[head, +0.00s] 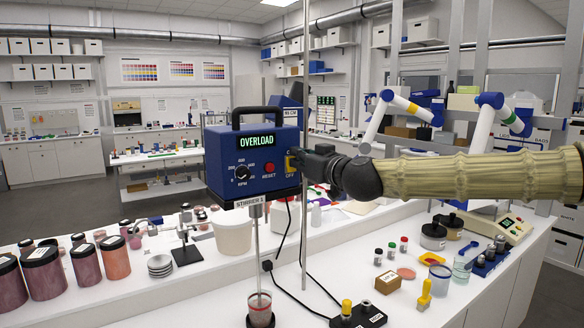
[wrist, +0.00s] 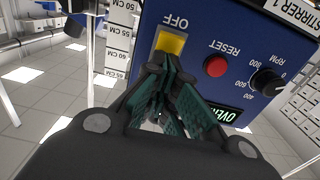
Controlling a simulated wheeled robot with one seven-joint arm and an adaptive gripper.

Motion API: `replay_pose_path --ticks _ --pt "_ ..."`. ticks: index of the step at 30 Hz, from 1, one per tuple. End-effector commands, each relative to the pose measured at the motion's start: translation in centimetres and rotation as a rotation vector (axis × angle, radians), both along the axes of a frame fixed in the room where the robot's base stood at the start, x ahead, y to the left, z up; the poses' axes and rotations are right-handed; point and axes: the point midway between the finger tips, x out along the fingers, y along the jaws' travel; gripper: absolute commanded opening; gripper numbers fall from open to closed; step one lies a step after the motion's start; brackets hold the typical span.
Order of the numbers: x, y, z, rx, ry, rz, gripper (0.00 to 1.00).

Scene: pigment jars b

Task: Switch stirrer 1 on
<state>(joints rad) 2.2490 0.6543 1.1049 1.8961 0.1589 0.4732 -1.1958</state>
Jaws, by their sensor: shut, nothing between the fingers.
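Stirrer 1 (head: 225,150) is a blue box with a black carry handle, hung on a thin upright rod. Its green display (head: 256,141) reads OVERLOAD. Its front has an RPM dial (head: 242,173), a red RESET button (head: 268,168) and a yellow switch (head: 289,163). In the wrist view, which is upside down, the yellow switch (wrist: 171,42) has the word OFF beside it, and the RESET button (wrist: 215,66) is clear of the fingers. My gripper (head: 300,160) is shut and empty, its fingertips right at the switch; I cannot tell whether they touch it.
A shaft runs down from the stirrer into a jar (head: 260,310) of reddish contents. Cables hang beside the rod (head: 304,100).

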Motion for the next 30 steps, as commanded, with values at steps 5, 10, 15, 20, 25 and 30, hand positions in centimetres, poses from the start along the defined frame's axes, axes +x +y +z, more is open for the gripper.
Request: replay_pose_path --ticks 5,10,15,20,25,30 --pt "-1.0 -0.8 0.1 0.0 -0.002 0.0 0.0" --pt "-2.1 -1.5 0.1 0.0 -0.002 0.0 0.0" --pt "-2.9 -2.1 0.0 0.0 -0.001 0.0 0.0" --pt "-3.2 -2.4 0.1 0.001 -0.001 0.0 0.0" --pt "-4.6 -3.4 0.2 0.0 -0.002 -0.001 0.0" --pt "-6.8 -5.0 0.1 0.0 -0.002 -0.001 0.0"
